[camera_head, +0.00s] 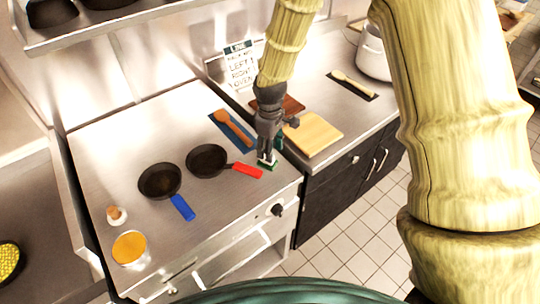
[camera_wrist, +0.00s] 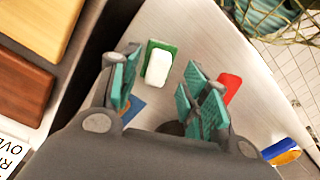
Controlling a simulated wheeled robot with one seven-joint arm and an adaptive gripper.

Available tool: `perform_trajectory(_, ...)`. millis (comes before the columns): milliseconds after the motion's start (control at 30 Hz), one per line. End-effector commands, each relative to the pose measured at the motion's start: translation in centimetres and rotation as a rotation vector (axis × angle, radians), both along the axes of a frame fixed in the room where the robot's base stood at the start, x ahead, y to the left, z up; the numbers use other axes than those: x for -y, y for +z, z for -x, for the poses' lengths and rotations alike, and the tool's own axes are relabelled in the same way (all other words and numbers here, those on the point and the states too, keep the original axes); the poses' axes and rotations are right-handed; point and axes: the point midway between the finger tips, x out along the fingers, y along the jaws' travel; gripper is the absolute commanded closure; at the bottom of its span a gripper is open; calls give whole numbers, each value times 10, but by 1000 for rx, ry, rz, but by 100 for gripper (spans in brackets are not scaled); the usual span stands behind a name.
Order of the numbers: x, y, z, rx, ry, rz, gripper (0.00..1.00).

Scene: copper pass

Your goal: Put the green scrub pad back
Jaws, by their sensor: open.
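The green scrub pad (camera_head: 266,163) lies on the steel counter near its right front corner. In the wrist view the pad (camera_wrist: 172,47) is a green rectangle with a white rounded block on top, just beyond and between my fingertips. My gripper (camera_head: 269,152) points down right over the pad and partly hides it in the head view. In the wrist view my gripper (camera_wrist: 160,88) has its teal finger pads spread wide, with nothing held between them.
A red-handled pan (camera_head: 207,160) lies close left of the pad, a blue-handled pan (camera_head: 160,180) beyond it. A wooden spoon (camera_head: 232,127) on a blue mat lies behind. Cutting boards (camera_head: 313,134) sit right, across a gap.

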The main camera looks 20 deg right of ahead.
Motion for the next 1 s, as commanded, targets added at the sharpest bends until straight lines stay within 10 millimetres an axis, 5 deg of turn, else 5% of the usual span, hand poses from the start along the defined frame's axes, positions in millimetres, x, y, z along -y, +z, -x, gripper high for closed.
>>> perform_trajectory(533,0,62,-1,2,0,-1,54)
perform_trajectory(1000,0,76,0,0,0,0,54)
